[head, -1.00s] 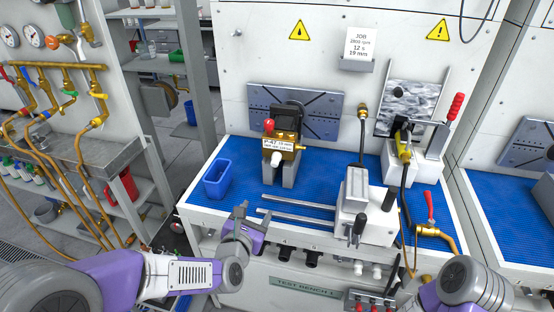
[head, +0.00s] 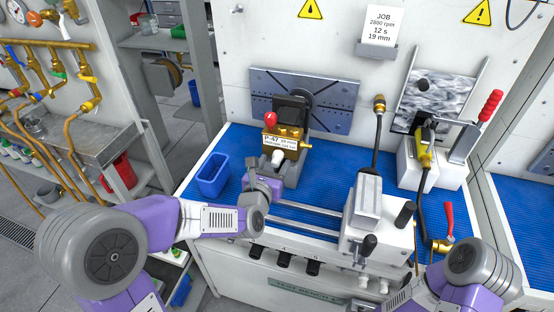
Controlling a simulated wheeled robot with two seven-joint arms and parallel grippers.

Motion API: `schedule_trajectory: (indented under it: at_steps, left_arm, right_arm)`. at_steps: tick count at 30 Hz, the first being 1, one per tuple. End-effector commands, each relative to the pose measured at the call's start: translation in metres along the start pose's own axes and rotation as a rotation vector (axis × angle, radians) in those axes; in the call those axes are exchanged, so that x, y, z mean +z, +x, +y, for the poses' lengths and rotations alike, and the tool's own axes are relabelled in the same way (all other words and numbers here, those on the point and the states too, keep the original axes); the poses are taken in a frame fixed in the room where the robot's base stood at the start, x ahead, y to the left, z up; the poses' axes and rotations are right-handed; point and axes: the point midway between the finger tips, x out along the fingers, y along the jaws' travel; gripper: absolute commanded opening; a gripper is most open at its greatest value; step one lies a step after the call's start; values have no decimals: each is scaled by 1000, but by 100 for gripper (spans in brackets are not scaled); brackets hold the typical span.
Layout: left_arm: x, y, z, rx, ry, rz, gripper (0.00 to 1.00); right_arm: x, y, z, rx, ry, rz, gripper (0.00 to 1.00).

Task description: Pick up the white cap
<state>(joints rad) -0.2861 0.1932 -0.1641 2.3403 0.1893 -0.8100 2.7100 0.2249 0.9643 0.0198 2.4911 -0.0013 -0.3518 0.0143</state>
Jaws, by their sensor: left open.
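The white cap (head: 278,157) sits on the front of the brass and black pump unit (head: 288,140), just below its white label. My left gripper (head: 260,178) is open over the blue mat, just below and slightly left of the cap, with its fingers pointing up towards it. A small gap seems to lie between the fingertips and the cap; contact is hard to judge.
A blue bin (head: 213,175) stands left of the pump. Metal rails (head: 305,222) and a white clamp block (head: 378,225) with black handles lie to the right. A hose (head: 375,140) rises behind the block. White caps (head: 366,281) also show under the bench's front edge.

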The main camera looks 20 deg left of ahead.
Motion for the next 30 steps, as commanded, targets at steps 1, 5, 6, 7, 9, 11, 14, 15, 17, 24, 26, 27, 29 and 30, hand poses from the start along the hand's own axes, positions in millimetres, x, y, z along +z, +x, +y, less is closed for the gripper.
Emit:
schedule_trajectory:
  at_steps: [1, 5, 6, 7, 9, 11, 14, 15, 17, 24, 26, 27, 29, 30]
  left_arm:
    - [0, 7, 0, 1, 0, 0, 61]
    - [0, 15, 1, 1, 1, 0, 61]
    - [0, 15, 1, 1, 0, 0, 61]
    - [0, 15, 1, 1, 0, 0, 61]
    - [0, 15, 1, 1, 0, 0, 61]
    - [0, 15, 1, 1, 0, 0, 61]
    - [0, 15, 1, 1, 0, 0, 47]
    - [0, 15, 1, 1, 0, 0, 41]
    - [0, 15, 1, 1, 0, 0, 32]
    - [0, 15, 1, 1, 0, -1, 8]
    - [0, 15, 1, 1, 0, -1, 8]
    - [0, 15, 1, 1, 0, -1, 8]
    - [2, 14, 1, 1, 0, -1, 8]
    - [5, 14, 1, 1, 0, -2, 8]
  right_arm:
    - [0, 0, 0, 0, 0, 0, 43]
    - [0, 1, 0, 0, 0, 1, 43]
    - [0, 1, 0, 0, 0, 1, 43]
    - [0, 1, 0, 0, 0, 1, 43]
    - [0, 1, 0, 0, 0, 1, 43]
    - [0, 1, 0, 0, 0, 1, 43]
    - [0, 1, 0, 0, 0, 1, 43]
    - [0, 1, 0, 0, 0, 1, 43]
    - [0, 1, 0, 0, 0, 1, 43]
    - [0, 1, 0, 0, 0, 1, 43]
    - [0, 1, 0, 0, 0, 0, 43]
    - [0, 1, 0, 0, 0, 0, 43]
    - [0, 0, 0, 0, 0, 1, 43]
    - [0, -2, -1, 0, 0, 0, 43]
